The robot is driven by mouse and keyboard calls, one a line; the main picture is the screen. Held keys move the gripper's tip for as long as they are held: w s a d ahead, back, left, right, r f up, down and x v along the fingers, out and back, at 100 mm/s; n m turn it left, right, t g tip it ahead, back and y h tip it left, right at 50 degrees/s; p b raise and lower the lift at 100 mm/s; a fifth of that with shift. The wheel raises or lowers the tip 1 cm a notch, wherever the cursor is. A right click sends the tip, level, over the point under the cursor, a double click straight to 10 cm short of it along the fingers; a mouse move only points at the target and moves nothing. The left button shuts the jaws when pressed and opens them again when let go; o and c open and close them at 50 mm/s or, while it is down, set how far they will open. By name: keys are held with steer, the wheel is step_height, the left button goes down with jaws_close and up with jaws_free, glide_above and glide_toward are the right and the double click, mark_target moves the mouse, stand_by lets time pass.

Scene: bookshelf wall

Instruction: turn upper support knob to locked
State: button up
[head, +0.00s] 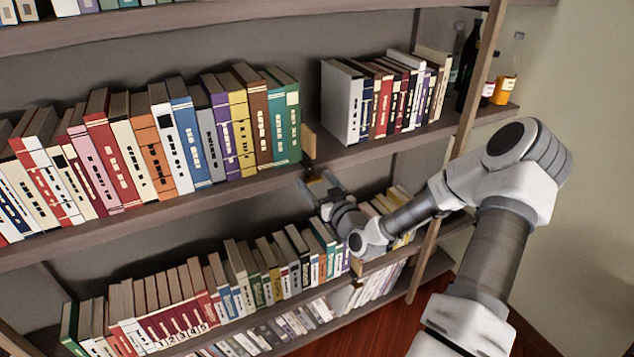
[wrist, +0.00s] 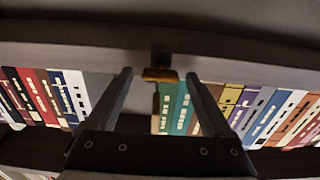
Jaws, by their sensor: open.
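A small brass-coloured bar-shaped knob (wrist: 160,75) shows in the wrist view on a dark mount at the shelf edge. Its bar lies crosswise in the picture. My gripper (wrist: 159,75) is open, with one finger on each side of the knob. Gaps show between the knob and both fingers, and nothing is held. In the head view my gripper (head: 319,184) is just below the front edge of the middle shelf (head: 190,208), near the gap between two rows of books. I cannot make out the knob clearly there.
Books on the lower shelf (head: 210,325) stand below and beside my arm. Bottles (head: 503,88) stand at the right shelf end, near an upright post (head: 481,75).

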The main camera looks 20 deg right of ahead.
jaws_close()
steer(key=shift+m, duration=0.4)
steer(key=m+b, duration=0.1)
steer(key=m, duration=0.3)
steer(key=shift+f+m+b, duration=0.1)
steer(key=shift+m+b, duration=0.3)
steer(key=shift+d+m, duration=0.1)
steer(key=shift+m, duration=2.5)
jaws_free()
